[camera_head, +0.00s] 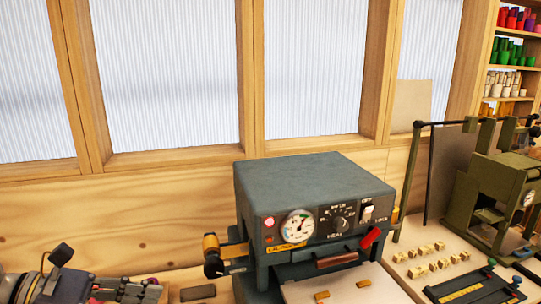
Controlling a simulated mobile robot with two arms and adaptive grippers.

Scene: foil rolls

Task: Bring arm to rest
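My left arm comes in at the lower left corner. Its gripper (135,290) shows as dark jointed parts low over the bench, cut by the bottom edge of the picture. I cannot tell whether its fingers are open or shut, and I see nothing clearly held in it. It is left of the grey press machine (315,185) and apart from it. My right gripper is not in view.
The grey machine has a dial (298,226), a red-tipped lever (370,238) and a gold roll (210,243) at its left side. A green press (490,190) stands right, near small brass-coloured blocks (428,248). Shelves (515,68) hold coloured rolls. A dark flat block (197,292) lies on the bench.

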